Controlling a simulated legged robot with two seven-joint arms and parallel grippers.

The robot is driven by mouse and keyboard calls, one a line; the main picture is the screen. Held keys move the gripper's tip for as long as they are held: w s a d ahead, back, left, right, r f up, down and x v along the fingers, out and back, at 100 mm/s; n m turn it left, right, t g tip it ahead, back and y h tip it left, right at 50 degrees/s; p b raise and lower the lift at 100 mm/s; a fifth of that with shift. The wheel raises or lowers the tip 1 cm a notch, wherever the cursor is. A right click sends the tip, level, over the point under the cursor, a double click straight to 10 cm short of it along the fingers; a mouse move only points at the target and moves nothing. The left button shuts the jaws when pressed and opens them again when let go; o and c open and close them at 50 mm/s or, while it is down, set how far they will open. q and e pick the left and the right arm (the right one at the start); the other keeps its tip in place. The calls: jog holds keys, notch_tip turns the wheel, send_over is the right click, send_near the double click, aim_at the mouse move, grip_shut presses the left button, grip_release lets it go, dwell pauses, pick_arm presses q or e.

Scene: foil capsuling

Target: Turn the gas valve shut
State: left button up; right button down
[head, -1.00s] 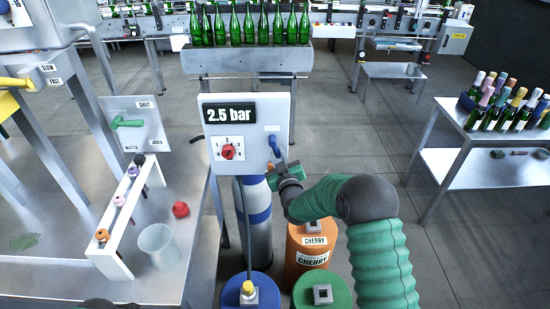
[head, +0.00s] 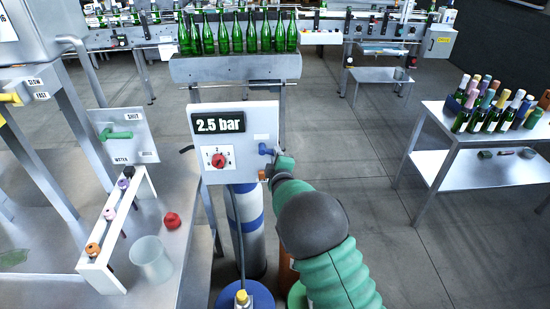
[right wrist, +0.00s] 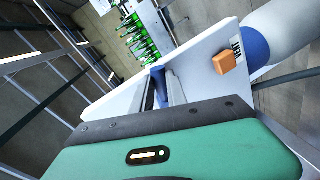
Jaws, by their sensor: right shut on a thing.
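The gas valve is a blue lever (head: 265,149) on the right side of the white panel (head: 258,117). The panel also carries a "2.5 bar" display (head: 220,124) and a red dial (head: 218,160). My right gripper (head: 271,156) is shut on the blue lever, which shows between its fingers in the right wrist view (right wrist: 158,86). The lever looks slanted, close to level, and is partly hidden by the gripper. My left gripper is not in view.
A second plate (head: 130,140) at left carries a green lever (head: 117,134), with "SHUT" and "WATER" labels. Below stand a white rack (head: 103,270), a clear cup (head: 151,259) and a red knob-like piece (head: 173,220). A gas cylinder (head: 247,237) stands under the panel.

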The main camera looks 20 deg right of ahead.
jog(key=shift+a+r+n+h+p, duration=0.15)
jog(key=shift+r+n+p, duration=0.15)
jog(key=shift+n, duration=0.4)
jog(key=shift+d+r+n+h+p, duration=0.15)
jog(key=shift+n+p, duration=0.15)
jog(key=shift+n, duration=0.4)
jog(key=shift+a, duration=0.1)
jog(key=shift+s, duration=0.1)
jog(key=c, duration=1.6)
grip_release()
jog(key=shift+o, duration=1.4)
jog(key=shift+a+r, duration=0.1)
jog(key=shift+r, duration=0.05)
